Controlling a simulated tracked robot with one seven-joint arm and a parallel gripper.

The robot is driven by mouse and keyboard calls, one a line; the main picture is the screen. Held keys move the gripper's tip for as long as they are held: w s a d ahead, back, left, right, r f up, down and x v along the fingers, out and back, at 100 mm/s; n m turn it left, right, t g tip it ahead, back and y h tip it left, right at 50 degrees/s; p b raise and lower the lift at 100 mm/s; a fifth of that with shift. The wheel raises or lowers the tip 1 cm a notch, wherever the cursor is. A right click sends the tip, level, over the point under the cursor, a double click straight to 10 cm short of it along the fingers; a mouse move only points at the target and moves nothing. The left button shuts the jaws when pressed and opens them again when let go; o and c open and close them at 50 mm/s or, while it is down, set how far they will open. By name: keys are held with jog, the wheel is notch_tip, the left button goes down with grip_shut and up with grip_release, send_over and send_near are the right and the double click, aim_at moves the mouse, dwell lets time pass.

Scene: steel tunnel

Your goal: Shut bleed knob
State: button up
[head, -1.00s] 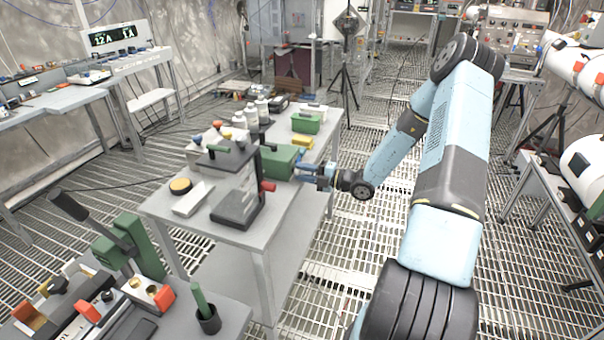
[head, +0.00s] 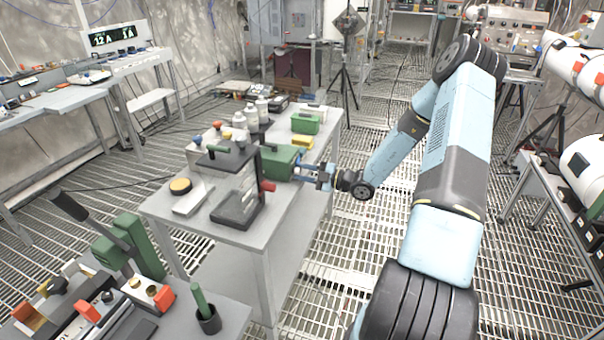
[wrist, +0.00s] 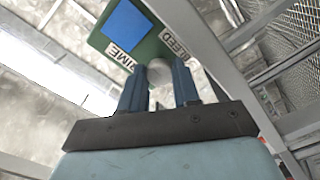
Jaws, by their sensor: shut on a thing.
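The green pump box (head: 278,160) stands on the grey table near its right edge. In the wrist view its green face (wrist: 158,45) carries a blue square, a label reading PRIME and a tilted label reading BLEED (wrist: 179,46). A round pale grey knob (wrist: 172,73), the bleed knob, sits below the BLEED label, between my fingertips. My gripper (wrist: 163,80) is shut on it, one blue finger on each side. In the head view my gripper (head: 313,172) reaches the box from the right; the knob is hidden there.
A yellow block (head: 303,141), a smaller green box (head: 306,123) and white bottles (head: 262,104) are behind. The grating floor right of the table is open around my arm.

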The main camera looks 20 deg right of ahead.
jog(key=shift+w+d+f, duration=0.1)
jog(key=shift+w+d, duration=0.05)
jog(key=shift+d, duration=0.25)
jog(key=o, duration=1.1)
jog(key=shift+a, duration=0.25)
jog(key=shift+c, duration=0.2)
jog(key=v, duration=1.4)
